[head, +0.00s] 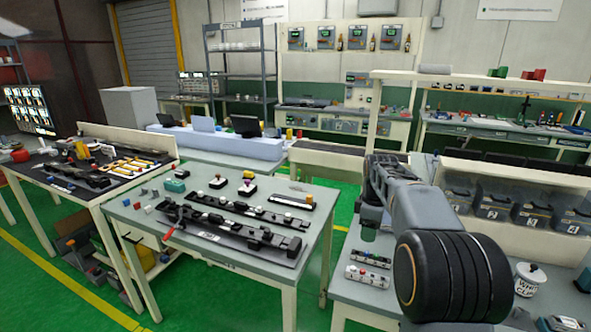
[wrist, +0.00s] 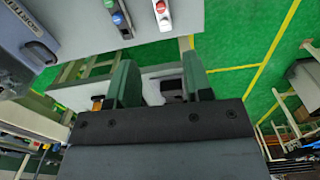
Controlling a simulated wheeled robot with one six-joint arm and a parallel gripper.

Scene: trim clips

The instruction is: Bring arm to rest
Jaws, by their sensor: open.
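My arm rises at the right of the head view and folds over the right-hand bench, with a large dark ribbed joint in front. My gripper (head: 368,230) points down at the bench's left side, partly hidden by the arm. In the wrist view my gripper (wrist: 161,84) shows two green fingers spread apart, with nothing held between them. Two small button boxes lie below on the bench: one with red and white buttons (wrist: 163,14), one with blue, red and green buttons (wrist: 118,18). The gripper is apart from both.
The grey middle table (head: 150,222) carries long black trim strips (head: 235,235) and a red-handled tool (head: 173,226). A white mug (head: 529,280) and dark bins (head: 492,205) stand on the right bench. Green floor (head: 343,215) shows between the tables.

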